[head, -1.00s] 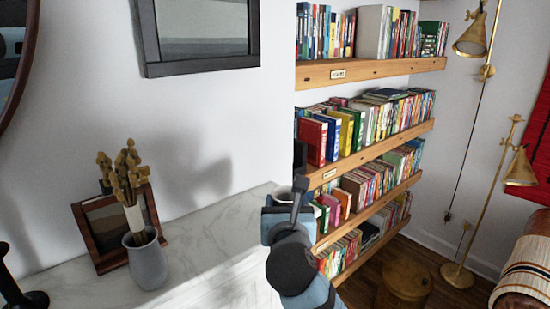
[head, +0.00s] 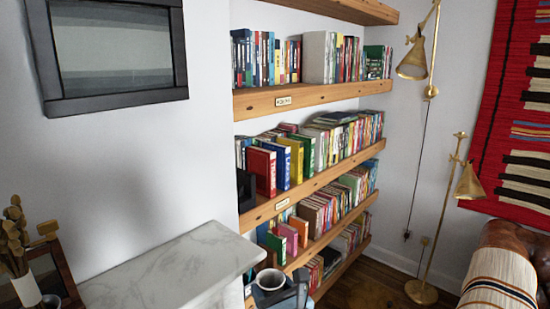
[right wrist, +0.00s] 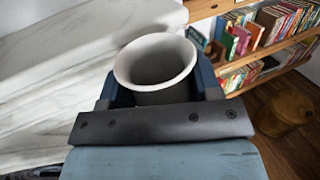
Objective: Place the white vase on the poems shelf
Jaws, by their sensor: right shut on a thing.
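The white vase (head: 270,279) is at the bottom of the head view, with its round open mouth facing up. It also shows in the right wrist view (right wrist: 155,62), upright between the fingers. My right gripper (head: 276,294) is shut on it, and the fingers hide part of its sides. The vase is beside the end of the marble mantel. Wooden bookshelves (head: 310,95) stand beyond it, and the upper one carries a small label plate (head: 283,101). A lower shelf has another plate (head: 282,204). I cannot read either plate for sure. My left gripper is not in view.
The marble mantel (head: 165,265) has bare space left of the vase. A dark frame and dried stems (head: 15,240) are at the far left. Books fill much of the shelves. A brass floor lamp (head: 466,185) and a striped cloth-covered seat (head: 500,275) are at right.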

